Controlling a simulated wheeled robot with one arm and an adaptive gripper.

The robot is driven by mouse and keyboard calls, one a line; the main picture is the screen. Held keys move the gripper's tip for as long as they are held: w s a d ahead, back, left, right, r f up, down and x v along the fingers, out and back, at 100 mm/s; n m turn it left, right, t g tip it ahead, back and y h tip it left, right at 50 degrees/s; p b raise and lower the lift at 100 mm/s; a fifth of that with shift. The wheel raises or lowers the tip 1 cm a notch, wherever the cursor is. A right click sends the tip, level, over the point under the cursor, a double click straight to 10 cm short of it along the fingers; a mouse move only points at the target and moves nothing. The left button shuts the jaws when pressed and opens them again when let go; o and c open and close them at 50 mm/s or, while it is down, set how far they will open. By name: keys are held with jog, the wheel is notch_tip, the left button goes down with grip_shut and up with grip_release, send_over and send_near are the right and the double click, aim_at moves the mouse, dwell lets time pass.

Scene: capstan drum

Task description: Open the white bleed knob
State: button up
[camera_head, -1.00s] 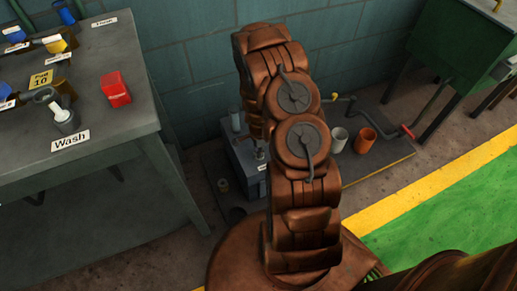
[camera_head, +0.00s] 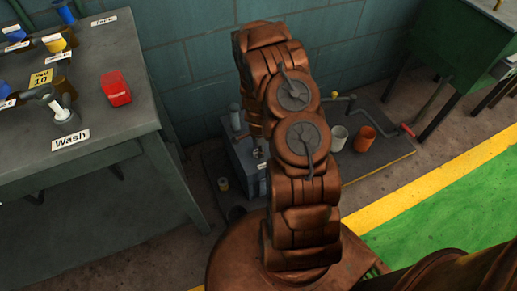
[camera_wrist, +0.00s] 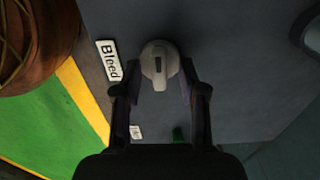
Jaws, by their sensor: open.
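The white bleed knob (camera_wrist: 160,62) is round and pale, with a dark slot on its face, and stands on a dark blue-grey panel (camera_wrist: 235,60) in the wrist view. A white label reading "Bleed" (camera_wrist: 109,60) is just left of it. My gripper (camera_wrist: 160,78) is open, with one finger on each side of the knob. I cannot tell whether either finger touches it. In the head view my arm hides the gripper and the knob, and part of a grey box (camera_head: 243,163) shows beside the arm.
A second small label (camera_wrist: 135,131) and a small green part (camera_wrist: 178,134) are near the fingers. In the head view a grey bench (camera_head: 110,130) with a red block (camera_head: 116,88) stands at left. A white cup (camera_head: 338,138) and an orange cup (camera_head: 364,139) stand right of my arm.

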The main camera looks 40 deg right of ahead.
notch_tip(320, 180, up, 12)
dwell(0.9)
dwell(0.5)
